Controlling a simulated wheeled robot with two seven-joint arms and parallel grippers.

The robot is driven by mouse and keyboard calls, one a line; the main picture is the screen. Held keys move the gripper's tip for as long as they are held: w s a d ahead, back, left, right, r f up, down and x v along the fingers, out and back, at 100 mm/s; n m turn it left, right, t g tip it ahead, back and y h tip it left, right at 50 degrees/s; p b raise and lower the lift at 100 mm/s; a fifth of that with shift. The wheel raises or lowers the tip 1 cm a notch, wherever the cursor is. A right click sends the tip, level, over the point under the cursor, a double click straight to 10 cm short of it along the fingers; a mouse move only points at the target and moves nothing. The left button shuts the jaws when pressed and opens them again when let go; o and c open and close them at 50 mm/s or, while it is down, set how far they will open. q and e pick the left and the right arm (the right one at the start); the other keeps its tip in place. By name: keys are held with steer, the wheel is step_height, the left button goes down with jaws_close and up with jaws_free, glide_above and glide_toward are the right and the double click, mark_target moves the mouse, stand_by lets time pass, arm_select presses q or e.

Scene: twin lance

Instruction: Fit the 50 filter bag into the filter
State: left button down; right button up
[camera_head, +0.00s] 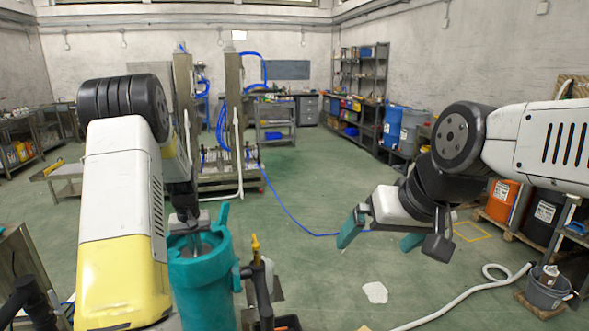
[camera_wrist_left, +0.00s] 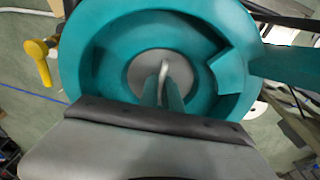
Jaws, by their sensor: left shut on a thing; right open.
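The teal filter housing (camera_head: 200,290) stands upright at the lower left of the head view, open at the top. In the left wrist view its round rim (camera_wrist_left: 80,60) fills the top. Inside it sits a grey disc (camera_wrist_left: 150,62) with a bent metal handle (camera_wrist_left: 164,68). My left gripper (camera_head: 188,225) points down into the opening. Its fingers (camera_wrist_left: 164,92) are shut on the metal handle. My right gripper (camera_head: 382,236) is open and empty, away to the right over the floor. I cannot make out a bag marked 50.
A yellow-handled valve (camera_head: 256,243) stands just right of the housing. A white hose (camera_head: 460,303) and a white patch (camera_head: 375,292) lie on the green floor. A grey bucket (camera_head: 546,288) is at lower right.

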arm_select(q)
steer(key=shift+f, duration=0.2)
stand_by(0.5)
steer(key=shift+f, duration=0.55)
steer(key=c, duration=1.5)
jaws_free()
